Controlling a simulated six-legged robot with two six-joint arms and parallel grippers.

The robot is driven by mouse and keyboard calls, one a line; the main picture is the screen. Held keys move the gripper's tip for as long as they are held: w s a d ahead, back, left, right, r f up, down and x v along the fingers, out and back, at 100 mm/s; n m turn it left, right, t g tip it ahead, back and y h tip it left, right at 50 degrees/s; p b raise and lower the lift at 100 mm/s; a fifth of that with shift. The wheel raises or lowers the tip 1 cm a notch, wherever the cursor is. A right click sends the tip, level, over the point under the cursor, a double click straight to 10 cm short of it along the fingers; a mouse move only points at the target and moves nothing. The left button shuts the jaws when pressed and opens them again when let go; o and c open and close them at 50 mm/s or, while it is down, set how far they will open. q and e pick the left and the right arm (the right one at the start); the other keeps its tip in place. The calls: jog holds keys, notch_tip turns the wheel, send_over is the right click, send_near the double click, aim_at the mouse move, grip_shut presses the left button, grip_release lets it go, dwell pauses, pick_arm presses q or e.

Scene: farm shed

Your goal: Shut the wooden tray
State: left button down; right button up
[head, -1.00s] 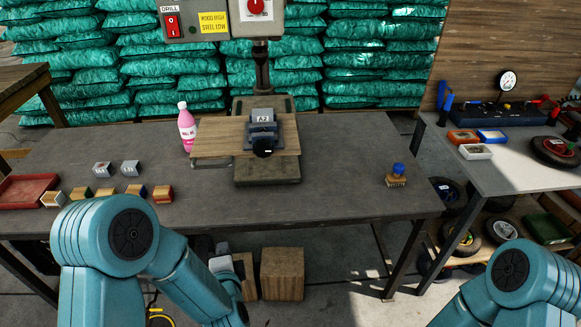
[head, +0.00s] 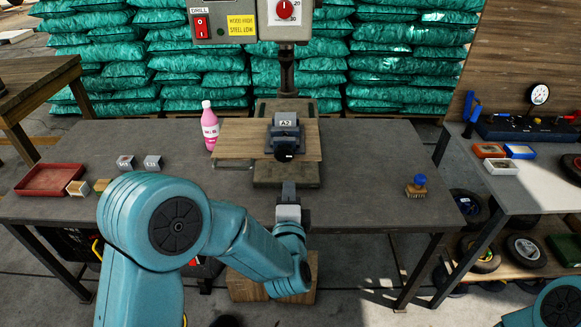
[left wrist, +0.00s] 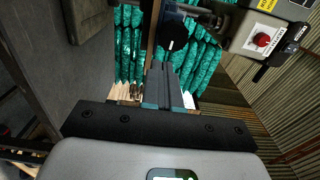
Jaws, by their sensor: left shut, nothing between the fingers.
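A flat wooden board (head: 236,140) lies across the drill press in the head view, with a dark clamp marked A2 (head: 284,134) on its right part. A thin metal piece shows under the board's left front edge. I cannot tell for sure whether this board is the wooden tray, and I see no other clear wooden tray. My left gripper (head: 289,190) is shut and empty, its fingers pointing away from me, just in front of the press base (head: 286,174). In the left wrist view its closed fingers (left wrist: 163,84) show in the middle. My right gripper is out of view.
The grey table (head: 360,170) carries a pink bottle (head: 210,128), a red tray (head: 40,180), small blocks (head: 125,162) and a blue-topped brush (head: 417,187). The table is clear between press and brush. The drill control box (head: 285,15) hangs above the press.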

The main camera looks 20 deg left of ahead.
pick_arm(q)
jog(key=p+x, duration=0.1)
jog(key=x, duration=0.6)
jog(key=shift+w, duration=0.4)
jog(key=shift+a, duration=0.15)
